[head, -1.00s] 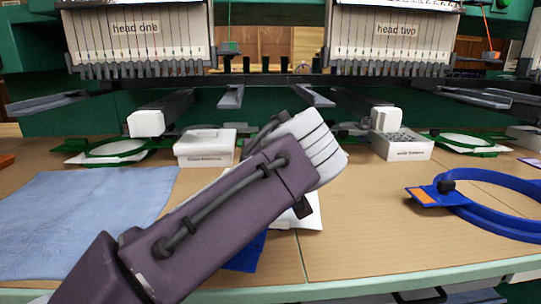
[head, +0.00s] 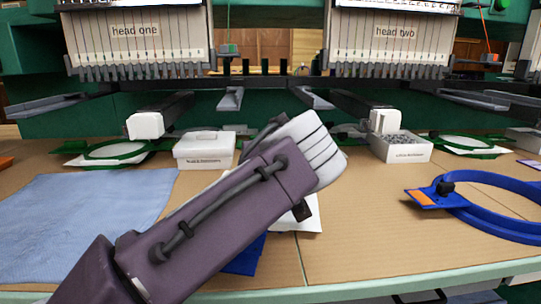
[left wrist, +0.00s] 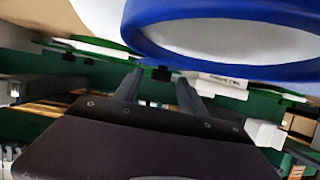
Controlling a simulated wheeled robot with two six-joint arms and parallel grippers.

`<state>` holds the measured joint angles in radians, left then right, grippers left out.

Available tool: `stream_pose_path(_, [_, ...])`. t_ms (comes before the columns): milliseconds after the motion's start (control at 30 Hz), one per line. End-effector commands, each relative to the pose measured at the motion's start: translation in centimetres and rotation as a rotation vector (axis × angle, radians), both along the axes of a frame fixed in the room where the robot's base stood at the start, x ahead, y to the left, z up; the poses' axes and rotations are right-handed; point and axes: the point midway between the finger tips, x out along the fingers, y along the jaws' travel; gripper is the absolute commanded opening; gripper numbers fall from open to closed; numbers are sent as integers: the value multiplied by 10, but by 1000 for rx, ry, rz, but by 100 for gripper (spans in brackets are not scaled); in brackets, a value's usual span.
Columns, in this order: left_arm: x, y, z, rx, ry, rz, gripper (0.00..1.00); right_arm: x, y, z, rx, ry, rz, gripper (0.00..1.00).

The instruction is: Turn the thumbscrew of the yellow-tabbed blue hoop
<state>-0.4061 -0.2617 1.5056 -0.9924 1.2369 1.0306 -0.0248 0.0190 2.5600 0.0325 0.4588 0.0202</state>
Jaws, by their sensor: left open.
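A blue hoop lies on the table mostly behind my left forearm in the head view; only a blue part (head: 246,256) and white cloth (head: 305,217) show. Its tab and thumbscrew are hidden there. A blue hoop ring (left wrist: 140,38) with white inside fills the top of the left wrist view; no yellow tab shows. My left gripper (left wrist: 158,88) is open, its two dark fingers apart below the ring. A small dark knob (left wrist: 160,74) shows between the fingertips; I cannot tell which hoop it belongs to. My right gripper is not in view.
Another blue hoop (head: 500,183) with an orange tab (head: 420,197) and black thumbscrew (head: 446,188) lies at the right. A blue cloth (head: 85,220) lies at the left. White boxes (head: 204,151) and green hoops (head: 115,151) line the back, under the machine heads.

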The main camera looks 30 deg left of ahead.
Motion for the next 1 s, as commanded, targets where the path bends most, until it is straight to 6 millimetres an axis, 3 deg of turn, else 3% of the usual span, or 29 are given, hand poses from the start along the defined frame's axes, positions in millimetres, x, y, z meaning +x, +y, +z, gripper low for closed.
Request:
stream_pose_path(167, [-17, -14, 14, 0, -2, -7, 49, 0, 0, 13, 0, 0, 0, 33])
stream_pose_path(500, [-60, -45, 32, 0, -1, -6, 49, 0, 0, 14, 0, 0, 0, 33])
stream_pose_path(867, [-67, -48, 34, -1, -1, -1, 49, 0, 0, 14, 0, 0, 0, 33])
stream_pose_path(967, [-67, -48, 34, -1, -1, -1, 49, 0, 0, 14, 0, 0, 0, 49])
stream_pose_path(1000, [-67, -48, 34, -1, -1, -1, 49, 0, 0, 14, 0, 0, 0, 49])
